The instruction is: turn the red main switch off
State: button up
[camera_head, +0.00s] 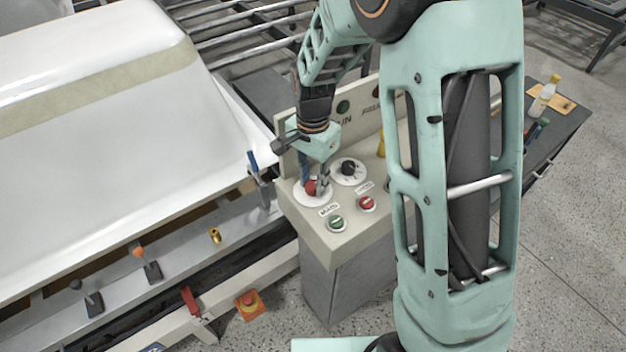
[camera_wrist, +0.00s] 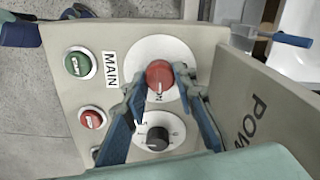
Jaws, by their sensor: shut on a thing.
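The red main switch (camera_head: 311,187) is a round knob on a white disc on top of the beige control box (camera_head: 318,229). In the wrist view the red knob (camera_wrist: 159,74) sits on its white plate beside the label MAIN. My gripper (camera_head: 316,186) is over the knob from above. In the wrist view its two blue fingers (camera_wrist: 157,82) are at either side of the knob, shut on it. The fingers hide part of the knob's edge and its plate marks, so I cannot tell which position it is turned to.
A black rotary knob (camera_head: 348,168) on a white dial stands close beside the red switch. A green button (camera_head: 336,223) and a red button (camera_head: 367,203) are at the box's front. The upright back panel and a blue-handled lever (camera_head: 253,161) stand near my gripper.

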aim_at(313, 184)
jog(key=n+b, duration=0.1)
jog(key=n, duration=0.3)
jog(key=n+b, duration=0.1)
jog(key=n, duration=0.3)
jog(key=shift+n, duration=0.3)
jog(key=n, duration=0.4)
jog(key=shift+n, duration=2.2)
jog(key=o, duration=1.2)
jog(key=shift+c, duration=0.2)
jog(key=shift+r, duration=0.1)
notch_tip(313, 184, up, 12)
